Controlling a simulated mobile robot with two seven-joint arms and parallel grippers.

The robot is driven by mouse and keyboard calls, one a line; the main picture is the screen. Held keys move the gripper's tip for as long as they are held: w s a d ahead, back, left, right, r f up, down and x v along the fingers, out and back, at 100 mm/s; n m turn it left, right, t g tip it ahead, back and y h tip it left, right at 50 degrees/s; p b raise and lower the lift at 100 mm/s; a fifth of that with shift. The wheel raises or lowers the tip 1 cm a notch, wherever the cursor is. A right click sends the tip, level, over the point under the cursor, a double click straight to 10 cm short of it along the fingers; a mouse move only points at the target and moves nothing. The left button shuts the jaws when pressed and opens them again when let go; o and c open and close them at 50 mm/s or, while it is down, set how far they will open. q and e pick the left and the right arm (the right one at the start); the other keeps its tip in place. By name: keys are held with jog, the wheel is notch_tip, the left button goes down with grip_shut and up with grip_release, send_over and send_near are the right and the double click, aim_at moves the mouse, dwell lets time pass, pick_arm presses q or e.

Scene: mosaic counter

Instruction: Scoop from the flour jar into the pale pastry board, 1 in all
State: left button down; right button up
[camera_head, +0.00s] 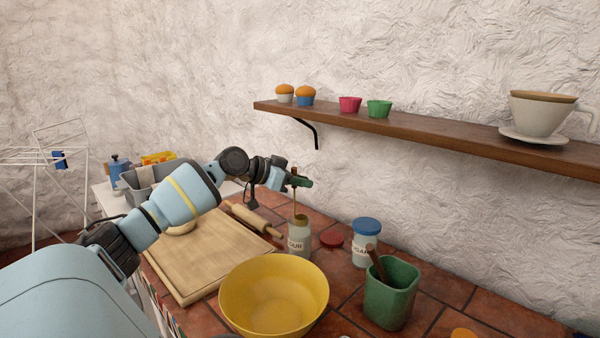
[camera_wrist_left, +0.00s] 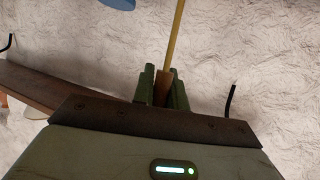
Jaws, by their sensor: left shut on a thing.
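My left gripper (camera_head: 299,181) is shut on the upright handle of a scoop (camera_head: 295,203), above the flour jar (camera_head: 299,241). The handle's grip (camera_wrist_left: 163,88) sits between the fingers in the left wrist view, with a thin shaft running away from it. The shaft reaches down to the jar's mouth; the scoop's end is hidden there, and I cannot tell how deep it is. The jar is open and its label is partly readable. The pale pastry board (camera_head: 209,263) lies left of the jar, partly behind my left arm. My right gripper is not in view.
A rolling pin (camera_head: 252,221) lies by the board's far right edge. A red lid (camera_head: 332,240), a blue-lidded sugar jar (camera_head: 364,250) and a green pot (camera_head: 390,305) stand to the right. A yellow bowl (camera_head: 243,309) is in front. A wooden shelf (camera_head: 430,137) juts out above.

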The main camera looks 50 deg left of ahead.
pick_arm(q)
jog(key=shift+f, duration=2.55)
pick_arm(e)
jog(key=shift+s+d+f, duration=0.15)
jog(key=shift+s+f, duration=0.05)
pick_arm(q)
jog(key=shift+r, duration=0.1)
